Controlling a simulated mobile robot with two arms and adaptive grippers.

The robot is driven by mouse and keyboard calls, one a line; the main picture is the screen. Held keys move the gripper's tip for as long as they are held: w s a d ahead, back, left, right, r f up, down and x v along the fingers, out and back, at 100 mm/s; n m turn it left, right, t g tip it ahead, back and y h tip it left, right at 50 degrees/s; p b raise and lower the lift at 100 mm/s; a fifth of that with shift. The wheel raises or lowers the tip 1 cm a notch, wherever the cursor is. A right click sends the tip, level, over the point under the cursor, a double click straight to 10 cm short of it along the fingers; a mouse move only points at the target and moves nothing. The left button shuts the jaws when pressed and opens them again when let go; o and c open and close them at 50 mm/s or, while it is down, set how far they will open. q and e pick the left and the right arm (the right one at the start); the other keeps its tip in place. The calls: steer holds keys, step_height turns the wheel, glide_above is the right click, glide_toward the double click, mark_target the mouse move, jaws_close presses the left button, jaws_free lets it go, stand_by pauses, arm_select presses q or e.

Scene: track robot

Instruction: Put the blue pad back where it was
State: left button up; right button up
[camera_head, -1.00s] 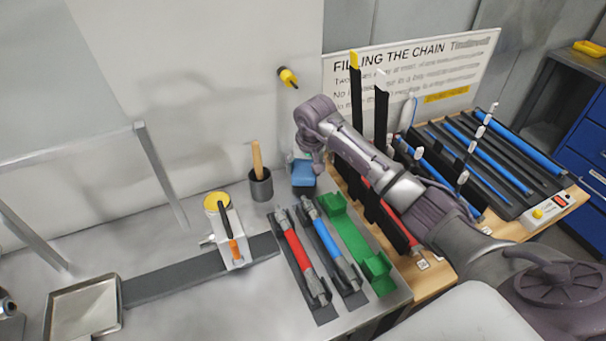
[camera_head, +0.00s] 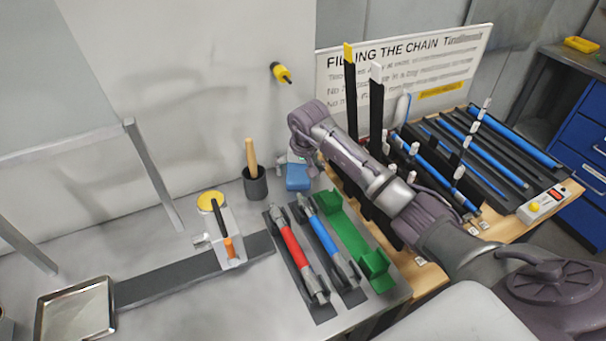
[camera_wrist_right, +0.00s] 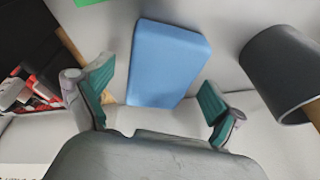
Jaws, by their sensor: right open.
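The blue pad (camera_head: 298,178) rests on the metal bench near the back wall, just right of a dark cup. My right gripper (camera_head: 300,160) is at the pad, reaching down from the right arm; its fingers are small and partly hidden in the head view. In the right wrist view the right gripper (camera_wrist_right: 158,96) is open, with one green-lined finger to each side of the pad's near end. The blue pad (camera_wrist_right: 168,62) lies beyond and between the fingertips, with visible gaps to both. My left gripper is not in view.
A dark cup (camera_head: 255,187) with a wooden handle stands close left of the pad; it also shows in the right wrist view (camera_wrist_right: 280,70). Red and blue tools (camera_head: 322,238) and a green holder (camera_head: 350,236) lie in front. Tall black posts stand right.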

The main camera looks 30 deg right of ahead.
mark_target(300, 172)
steer(key=shift+r, duration=0.4)
steer(key=v, duration=0.2)
steer(key=b+v, duration=0.1)
steer(key=v, duration=0.1)
steer(key=shift+s+r+b, duration=0.1)
steer(key=shift+s+b, duration=0.2)
steer(key=shift+s, duration=0.05)
steer(key=s+b, duration=0.1)
steer(key=s, duration=0.3)
steer(key=s+b, duration=0.1)
steer(key=s, duration=0.2)
steer(key=s+b, duration=0.1)
steer(key=s, duration=0.3)
steer(key=shift+s+a, duration=0.3)
steer(key=shift+a, duration=0.1)
steer(key=shift+r, duration=0.15)
